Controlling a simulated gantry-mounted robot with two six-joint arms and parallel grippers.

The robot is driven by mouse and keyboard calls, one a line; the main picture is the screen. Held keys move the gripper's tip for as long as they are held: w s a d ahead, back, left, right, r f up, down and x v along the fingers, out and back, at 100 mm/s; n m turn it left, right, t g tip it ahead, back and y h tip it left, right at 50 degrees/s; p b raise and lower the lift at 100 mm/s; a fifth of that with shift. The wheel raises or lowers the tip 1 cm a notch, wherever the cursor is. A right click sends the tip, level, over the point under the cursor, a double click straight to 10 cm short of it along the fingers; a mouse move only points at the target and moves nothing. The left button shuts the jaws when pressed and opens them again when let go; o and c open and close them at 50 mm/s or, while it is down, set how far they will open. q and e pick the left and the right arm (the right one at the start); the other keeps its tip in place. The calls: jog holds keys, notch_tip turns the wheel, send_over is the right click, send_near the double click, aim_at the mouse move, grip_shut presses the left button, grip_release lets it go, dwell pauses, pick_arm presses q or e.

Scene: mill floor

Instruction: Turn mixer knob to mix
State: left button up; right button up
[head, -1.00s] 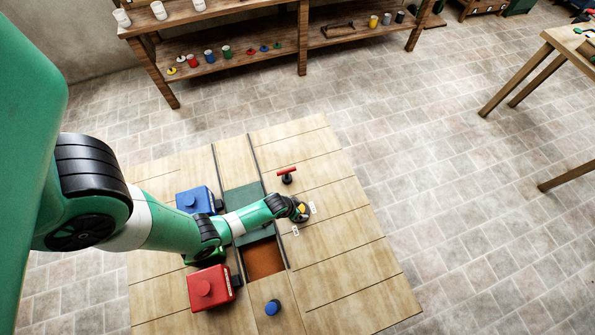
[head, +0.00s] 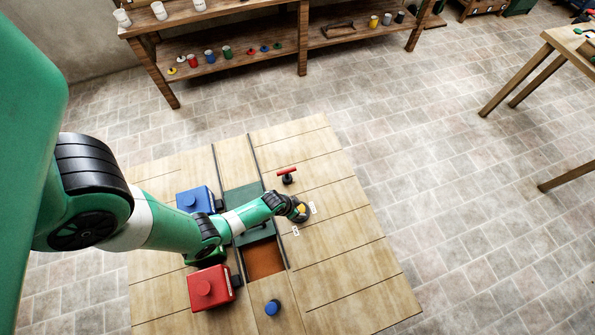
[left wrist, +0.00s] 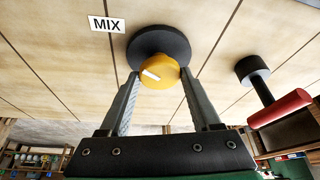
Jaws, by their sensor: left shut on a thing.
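The mixer knob (head: 301,209) is yellow with a white pointer mark, on a round dark base on the wooden tabletop (head: 335,240). In the left wrist view the knob (left wrist: 158,70) sits between the fingers of my left gripper (left wrist: 160,80), which is shut on it. Its white mark points toward the upper left, roughly to the side of the MIX label (left wrist: 107,24). In the head view my left gripper (head: 298,207) reaches the knob from the left and partly hides it. Two small white labels lie beside the knob, too small to read there. My right gripper is not in view.
A red-handled lever (head: 286,174) stands behind the knob. A blue box (head: 195,200), a red box (head: 209,288) and a blue button (head: 272,307) are on the table. A brown recess (head: 264,260) lies under my forearm's near side. The table's right side is clear.

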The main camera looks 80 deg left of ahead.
pick_arm(q)
jog(key=o, duration=1.4)
jog(key=shift+c, duration=0.2)
jog(key=p+v, duration=0.5)
jog(key=v, duration=0.6)
jog(key=shift+r, duration=0.3)
jog(key=shift+s+d, duration=0.1)
jog(key=shift+d, duration=0.05)
